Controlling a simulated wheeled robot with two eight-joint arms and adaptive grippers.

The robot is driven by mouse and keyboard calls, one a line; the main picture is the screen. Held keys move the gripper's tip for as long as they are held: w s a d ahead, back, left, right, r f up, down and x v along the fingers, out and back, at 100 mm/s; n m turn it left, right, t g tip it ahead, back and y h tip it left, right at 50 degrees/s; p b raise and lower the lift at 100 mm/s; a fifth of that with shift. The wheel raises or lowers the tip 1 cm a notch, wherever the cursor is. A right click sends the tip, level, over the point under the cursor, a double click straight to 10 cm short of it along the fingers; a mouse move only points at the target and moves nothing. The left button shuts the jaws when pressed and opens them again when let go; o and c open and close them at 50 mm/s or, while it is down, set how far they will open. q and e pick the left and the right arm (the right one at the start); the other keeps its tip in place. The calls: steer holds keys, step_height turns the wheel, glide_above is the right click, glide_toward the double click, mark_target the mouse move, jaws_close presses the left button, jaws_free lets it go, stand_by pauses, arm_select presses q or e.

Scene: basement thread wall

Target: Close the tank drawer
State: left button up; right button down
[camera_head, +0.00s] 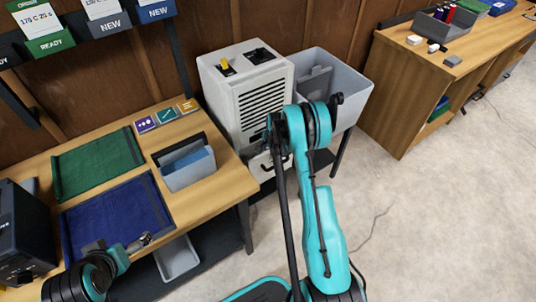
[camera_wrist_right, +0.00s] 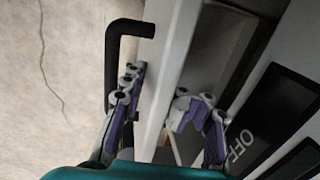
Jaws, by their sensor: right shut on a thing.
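The tank drawer (camera_head: 259,174) is the pale front low on the grey dehumidifier (camera_head: 225,108) in the head view. In the right wrist view its pale front panel (camera_wrist_right: 174,62) runs between my fingers, with a black bar handle (camera_wrist_right: 113,62) on the outer side and a dark gap behind the panel. The drawer looks partly out. My right gripper (camera_wrist_right: 160,86) is shut with one finger on each side of the panel; in the head view my arm mostly hides it. My left gripper (camera_head: 139,243) is over the blue mat; its opening is unclear.
A grey bin (camera_head: 345,85) stands right of the dehumidifier. The workbench (camera_head: 215,128) at left holds green and blue mats (camera_head: 95,163) and a grey tray (camera_head: 190,178). Another wooden bench (camera_head: 395,95) is at right. The floor in front is open, with a thin cable.

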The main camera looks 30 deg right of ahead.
steer(key=shift+s+d, duration=0.2)
steer(key=shift+d, duration=0.45)
steer(key=c, duration=1.5)
jaws_free()
steer(key=shift+c, duration=0.2)
arm_select(q)
steer(key=shift+d, duration=0.3)
arm_select(e)
steer(key=shift+f, duration=0.1)
steer(key=shift+s, duration=0.1)
arm_select(q)
step_height(320, 180, up, 5)
steer(key=p, duration=0.4)
steer(key=shift+f+p, duration=0.2)
steer(key=shift+p, duration=0.15)
arm_select(e)
step_height(320, 180, up, 9)
steer(key=s, duration=0.1)
steer(key=shift+s, duration=0.3)
